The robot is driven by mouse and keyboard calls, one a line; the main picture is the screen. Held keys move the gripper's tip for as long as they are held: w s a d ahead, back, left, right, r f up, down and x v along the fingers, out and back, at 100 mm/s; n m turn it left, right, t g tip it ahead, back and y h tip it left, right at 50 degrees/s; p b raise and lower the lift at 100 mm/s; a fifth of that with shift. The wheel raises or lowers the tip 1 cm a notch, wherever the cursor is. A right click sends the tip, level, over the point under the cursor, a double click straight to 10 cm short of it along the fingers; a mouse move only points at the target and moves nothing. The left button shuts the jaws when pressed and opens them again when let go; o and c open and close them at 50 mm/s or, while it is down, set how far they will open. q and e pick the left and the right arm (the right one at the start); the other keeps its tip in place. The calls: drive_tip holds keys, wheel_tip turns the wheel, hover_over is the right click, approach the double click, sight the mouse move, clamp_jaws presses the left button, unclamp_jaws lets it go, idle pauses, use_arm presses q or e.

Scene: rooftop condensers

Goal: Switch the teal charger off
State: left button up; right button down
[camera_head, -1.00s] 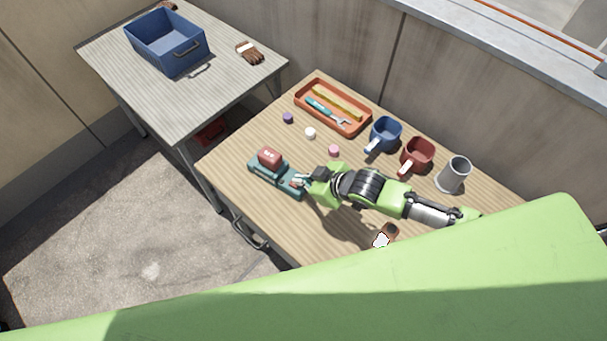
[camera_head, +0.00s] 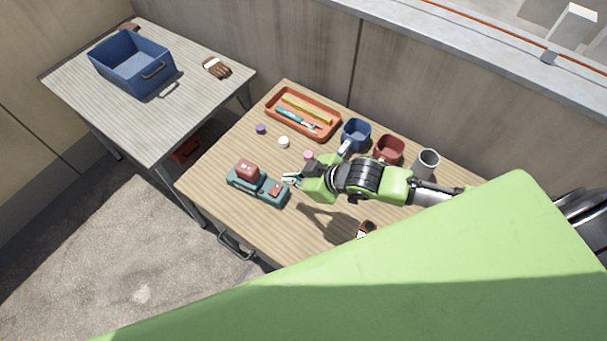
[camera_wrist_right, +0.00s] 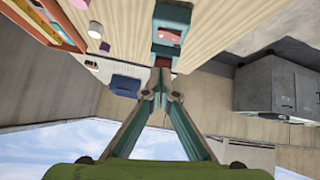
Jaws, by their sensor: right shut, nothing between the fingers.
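The teal charger (camera_head: 262,197) lies on the wooden table's near left side. A red battery block (camera_head: 246,170) sits on its left end, and a small red switch (camera_head: 276,188) shows on its right end. Which way the switch is set is too small to tell. My right gripper (camera_head: 287,179) is shut and empty, just right of the charger's switch end and seemingly apart from it. In the right wrist view, the closed fingertips (camera_wrist_right: 160,88) point toward the charger (camera_wrist_right: 172,20), whose red switch (camera_wrist_right: 168,37) shows. My left gripper is not in view.
An orange tray (camera_head: 330,134) with tools, a blue mug (camera_head: 356,133), a red mug (camera_head: 389,150) and a grey mug (camera_head: 426,163) stand along the back. Small caps, such as a white one (camera_head: 284,142), lie between. A blue crate (camera_head: 130,65) is on the grey table.

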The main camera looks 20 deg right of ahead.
drive_tip(key=shift+w+d+b+v, duration=0.15)
drive_tip(key=shift+b+v, duration=0.05)
drive_tip(key=shift+v, duration=1)
drive_tip(key=shift+w+d+b+v, duration=0.1)
drive_tip(key=shift+d+b+v, duration=0.1)
drive_tip(key=shift+v, duration=1.05)
